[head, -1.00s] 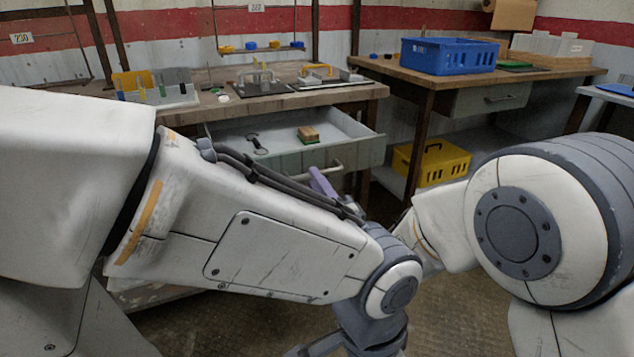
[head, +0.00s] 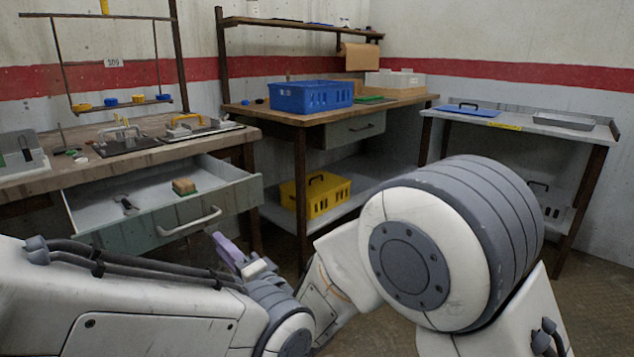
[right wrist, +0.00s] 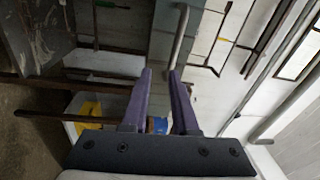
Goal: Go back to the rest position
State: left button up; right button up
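My right gripper (head: 226,247) shows as purple fingers in the head view, low in front of the open drawer (head: 226,199) and partly hidden by my arms. In the right wrist view its two purple fingers (right wrist: 160,74) stand apart with nothing between them. The drawer handle (head: 190,222) is clear of the fingers in the head view. My left arm crosses the lower left of the head view. My left gripper is not seen.
The drawer juts from the left workbench (head: 85,150) and holds a dark tool (head: 126,204) and a small brown-green block (head: 184,186). A blue crate (head: 311,97) stands on the middle bench, a yellow crate (head: 316,194) on its lower shelf. A side table (head: 520,124) is at right.

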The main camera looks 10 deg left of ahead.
jog(key=w+d+f+n+g+h, duration=0.15)
jog(key=d+f+h, duration=0.35)
jog(key=d, duration=0.6)
jog(key=w+d+f+n+h, duration=0.1)
jog(key=w+d+f+h, duration=0.3)
jog(key=d, duration=0.7)
jog(key=s+d+f+n+g+h, duration=0.2)
jog(key=s+d+f+g+h, duration=0.15)
jog(key=s+d, duration=0.55)
jog(key=s+d+f+n+g+h, duration=0.25)
jog(key=s+d+f+g, duration=0.2)
jog(key=s+d, duration=0.45)
jog(key=s+a+r+n+g+y, duration=0.1)
jog(key=s+a+r+n, duration=0.25)
jog(key=s+a, duration=0.35)
jog(key=s+a+r+n+g+y, duration=0.1)
jog(key=s+a+r+n+g, duration=0.1)
jog(key=s+a+r+n, duration=0.3)
notch_tip(320, 180, up, 36)
jog(key=s+m+p, duration=0.1)
jog(key=p, duration=3.6)
jog(key=shift+a+f+p, duration=0.25)
jog(key=shift+a+p, duration=0.15)
jog(key=shift+a, duration=0.05)
